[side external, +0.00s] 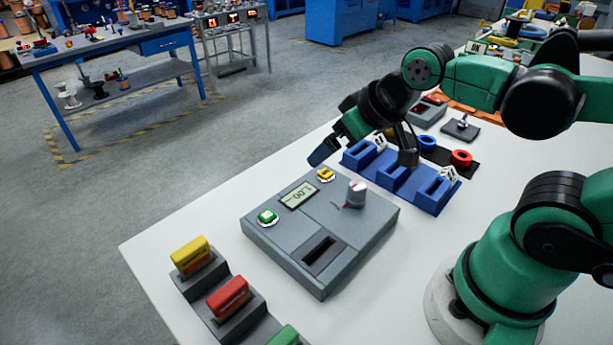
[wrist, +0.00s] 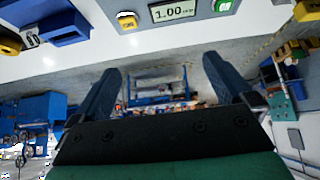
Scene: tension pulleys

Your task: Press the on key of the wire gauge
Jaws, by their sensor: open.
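The wire gauge (side external: 352,235) is a grey box on the white table, with a display (side external: 299,195), a knob (side external: 357,193) and a dark slot (side external: 322,254). The display reads 1.00 in the wrist view (wrist: 173,11). A green key (side external: 267,217) is at the gauge's left corner and a yellow key (side external: 325,175) is at its far corner; I cannot read a label on either. In the wrist view the green key (wrist: 222,5) is cut by the top edge. My gripper (side external: 365,157) is open and empty, above and beyond the gauge's far side, nearer the yellow key.
Blue numbered holders (side external: 397,178) stand beyond the gauge, close to my gripper. A red ring (side external: 461,158) and a blue ring (side external: 427,142) lie behind them. A stepped grey rack (side external: 235,318) holds coloured blocks at the front left.

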